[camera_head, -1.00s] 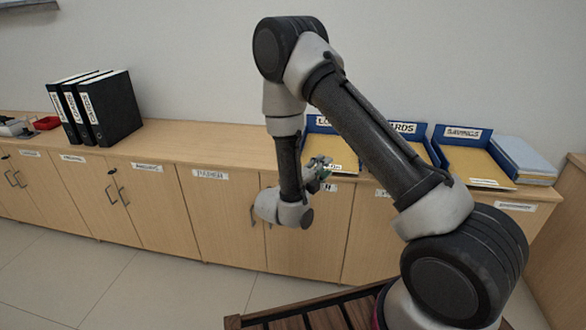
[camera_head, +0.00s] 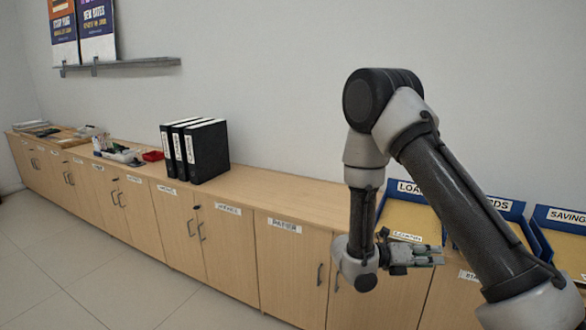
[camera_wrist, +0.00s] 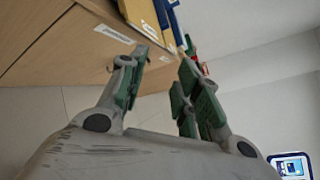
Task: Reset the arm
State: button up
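My gripper (camera_head: 428,255) is at the end of my bent arm, in front of the wooden counter near the labelled trays, and points to the right in the head view. In the wrist view my gripper (camera_wrist: 163,85) shows two grey fingers with green pads. The fingers are apart and nothing is visible between them. The arm's upper link rises over the trays and hides part of them.
A long wooden counter (camera_head: 270,190) with cabinet doors runs along the wall. Blue-edged trays, one labelled LOANS (camera_head: 410,187), sit at right. The floor (camera_head: 90,265) at left is clear.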

jog(key=s+r+m+g+y, duration=0.6)
jog(key=s+r+m+y, duration=0.45)
jog(key=s+m, duration=0.75)
jog(key=s+r+m+t+y, duration=0.2)
jog(key=r+m+t, duration=0.2)
jog(key=r, duration=0.3)
jog(key=s+a+r+m+t+y, duration=0.1)
jog(key=s+r+m+t+y, duration=0.1)
jog(key=r+m, duration=0.4)
jog(key=shift+a+r+m+t+y, duration=0.3)
jog(key=shift+r+m+t+y, duration=0.15)
jog(key=shift+t+y, duration=0.4)
jog(key=shift+s+d+r+t, duration=0.15)
jog(key=shift+r+t, duration=0.1)
jog(key=c, duration=0.3)
jog(key=shift+d, duration=0.1)
grip_shut()
